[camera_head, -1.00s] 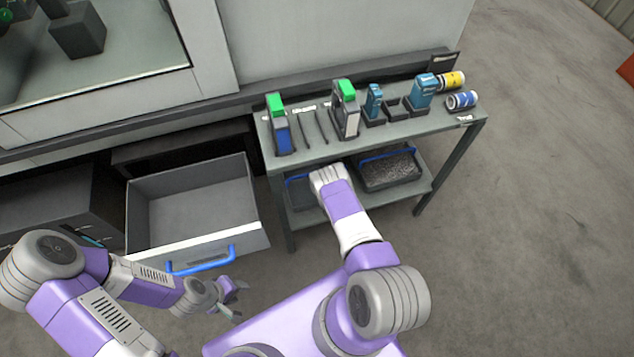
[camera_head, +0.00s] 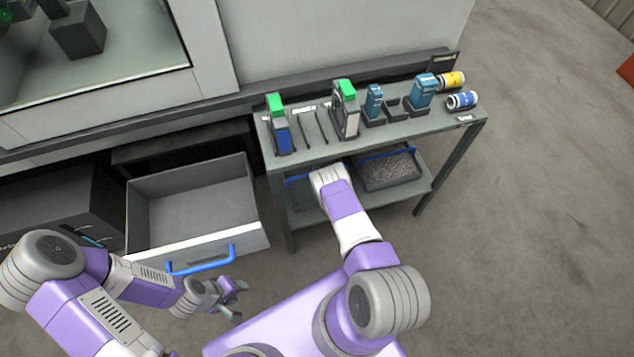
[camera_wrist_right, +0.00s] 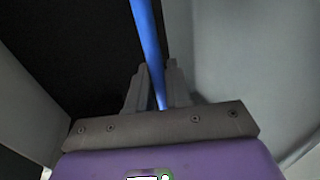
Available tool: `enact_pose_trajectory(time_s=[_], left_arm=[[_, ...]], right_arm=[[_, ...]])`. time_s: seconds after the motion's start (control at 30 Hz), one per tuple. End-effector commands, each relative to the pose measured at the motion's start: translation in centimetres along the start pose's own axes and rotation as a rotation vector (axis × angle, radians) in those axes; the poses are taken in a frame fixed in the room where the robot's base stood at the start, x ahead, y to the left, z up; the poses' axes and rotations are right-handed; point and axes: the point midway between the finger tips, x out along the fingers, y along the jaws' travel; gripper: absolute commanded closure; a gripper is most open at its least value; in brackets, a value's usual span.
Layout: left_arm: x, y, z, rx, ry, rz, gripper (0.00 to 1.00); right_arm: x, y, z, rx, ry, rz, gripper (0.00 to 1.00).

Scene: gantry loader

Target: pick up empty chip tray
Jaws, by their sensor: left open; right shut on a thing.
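The empty chip tray (camera_head: 298,196) is a dark bin on the left of the cart's lower shelf, mostly hidden behind my right wrist. Its blue handle shows in the right wrist view (camera_wrist_right: 146,35), running between the fingers. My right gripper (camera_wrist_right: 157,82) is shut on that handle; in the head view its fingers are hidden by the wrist. My left gripper (camera_head: 238,301) is open and empty, in front of the drawer's blue handle.
A second tray (camera_head: 388,186), full of grey chips, stands to the right on the lower shelf (camera_head: 335,213). The cart top (camera_head: 400,130) holds tools, holders and cans. An open drawer (camera_head: 195,200) with a blue handle (camera_head: 205,264) is left of the cart. Floor to the right is clear.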

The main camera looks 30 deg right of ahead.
Motion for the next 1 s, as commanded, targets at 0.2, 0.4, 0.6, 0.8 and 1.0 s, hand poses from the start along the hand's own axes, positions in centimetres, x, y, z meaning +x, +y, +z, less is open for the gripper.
enact_pose_trajectory(time_s=[0.2, 0.4, 0.6, 0.8, 1.0], left_arm=[[0.0, 0.0, 0.0, 0.0, 0.0, 0.0, 0.57], [0.0, 0.0, 0.0, 0.0, 0.0, 0.0, 0.57], [-0.2, 0.1, 0.0, 0.0, 0.0, 0.0, 0.57], [-1.3, 0.5, 0.1, 0.0, 0.0, 0.0, 0.57], [-2.6, 1.0, 0.1, 0.0, 0.0, 0.0, 0.57]], right_arm=[[0.1, 0.2, 0.0, 0.0, 0.0, 0.004, 1.0], [0.1, 0.3, 0.0, 0.0, 0.001, 0.007, 1.0], [0.0, 0.6, 0.0, 0.0, 0.001, 0.006, 1.0], [-0.7, 2.2, 0.0, 0.0, 0.0, 0.005, 1.0], [-2.5, 3.1, 0.0, 0.0, 0.0, -0.003, 1.0]])
